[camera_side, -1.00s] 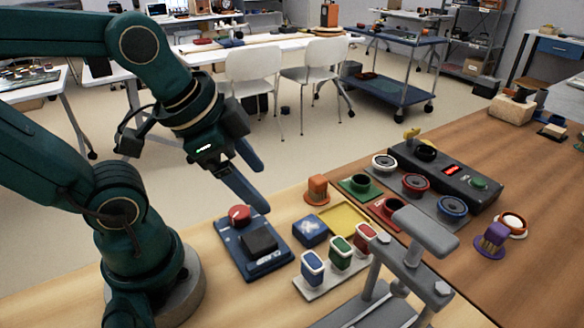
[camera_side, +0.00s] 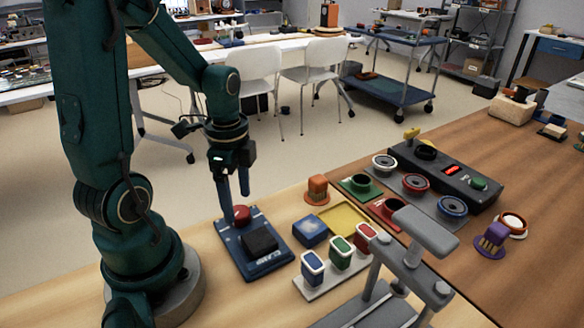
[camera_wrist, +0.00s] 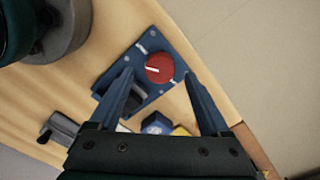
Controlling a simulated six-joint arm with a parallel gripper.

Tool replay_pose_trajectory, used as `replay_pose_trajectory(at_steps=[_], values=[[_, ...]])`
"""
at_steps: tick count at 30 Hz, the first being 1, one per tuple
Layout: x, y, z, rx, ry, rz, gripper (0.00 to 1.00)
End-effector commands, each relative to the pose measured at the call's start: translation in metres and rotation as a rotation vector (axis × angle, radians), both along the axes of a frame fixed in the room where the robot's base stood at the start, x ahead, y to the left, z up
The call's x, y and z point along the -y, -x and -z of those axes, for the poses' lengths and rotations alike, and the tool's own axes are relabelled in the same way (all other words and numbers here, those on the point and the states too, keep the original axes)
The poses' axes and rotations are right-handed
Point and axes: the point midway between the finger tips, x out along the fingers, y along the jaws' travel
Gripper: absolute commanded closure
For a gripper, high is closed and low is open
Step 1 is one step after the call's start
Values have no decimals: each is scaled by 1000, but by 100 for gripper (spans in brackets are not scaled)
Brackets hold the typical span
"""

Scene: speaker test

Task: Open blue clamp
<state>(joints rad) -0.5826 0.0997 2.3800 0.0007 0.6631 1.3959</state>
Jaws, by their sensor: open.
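The blue clamp (camera_side: 268,266) is a flat blue plate on the wooden table, with a red knob (camera_side: 241,213) at its far end and a black block (camera_side: 258,241) nearer the front. My gripper (camera_side: 236,207) is pointing down, open and empty, close above the red knob. In the wrist view the knob (camera_wrist: 160,68) shows between the two fingertips, with a white line on its top. White marks lie on the blue plate beside it. My left finger partly hides the black block there. I cannot tell whether the fingers touch the knob.
A blue box (camera_side: 310,231) and a yellow tray (camera_side: 352,218) lie right of the clamp. A rack with blue, green and red pieces (camera_side: 340,250) stands in front of them. A grey stand (camera_side: 412,258) rises at the front right.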

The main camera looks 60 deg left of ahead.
Motion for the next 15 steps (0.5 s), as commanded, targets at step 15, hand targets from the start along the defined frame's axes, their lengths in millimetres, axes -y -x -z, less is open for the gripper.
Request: replay_pose_trajectory(at_steps=[15], values=[[0, 0, 23, 1, -1, 1, 19]])
